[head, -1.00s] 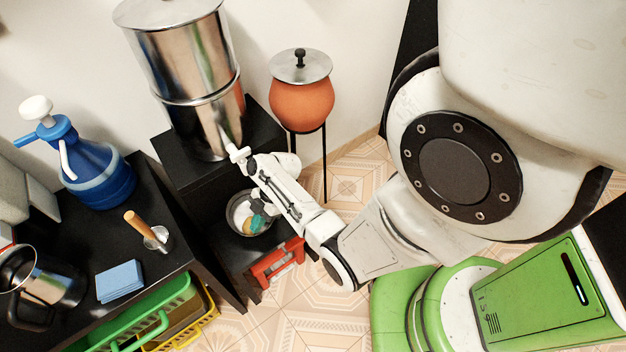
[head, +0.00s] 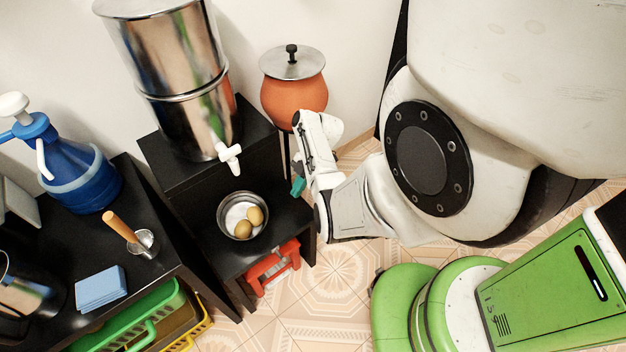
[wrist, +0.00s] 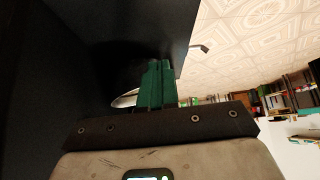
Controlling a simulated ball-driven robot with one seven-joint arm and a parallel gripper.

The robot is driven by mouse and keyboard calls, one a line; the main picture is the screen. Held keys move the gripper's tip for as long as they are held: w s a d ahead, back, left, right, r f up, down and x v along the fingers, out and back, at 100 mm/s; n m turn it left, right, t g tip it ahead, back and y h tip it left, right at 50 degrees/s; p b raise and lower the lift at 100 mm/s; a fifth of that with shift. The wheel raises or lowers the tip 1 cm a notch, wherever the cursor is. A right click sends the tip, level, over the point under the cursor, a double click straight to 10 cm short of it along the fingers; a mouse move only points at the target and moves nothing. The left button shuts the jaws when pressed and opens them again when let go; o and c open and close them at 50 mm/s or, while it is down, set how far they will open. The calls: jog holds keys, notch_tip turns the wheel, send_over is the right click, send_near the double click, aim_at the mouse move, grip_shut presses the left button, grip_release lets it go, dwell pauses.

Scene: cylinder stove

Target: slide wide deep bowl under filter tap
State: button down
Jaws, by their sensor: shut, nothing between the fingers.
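A clay pot (head: 295,100) with a metal lid stands behind my arm. A red stool-like object (head: 270,268) is under the shelf's front. A black table (head: 150,275) at left holds a blue jug (head: 82,180) and blue sponges (head: 100,288). Tiled floor lies in front.

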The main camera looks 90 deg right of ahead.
jog(key=s+d+b, duration=0.1)
jog(key=s+d, duration=0.3)
jog(key=shift+s+d+b, duration=0.2)
jog(key=shift+s+b, duration=0.1)
jog(key=c, duration=1.9)
grip_release()
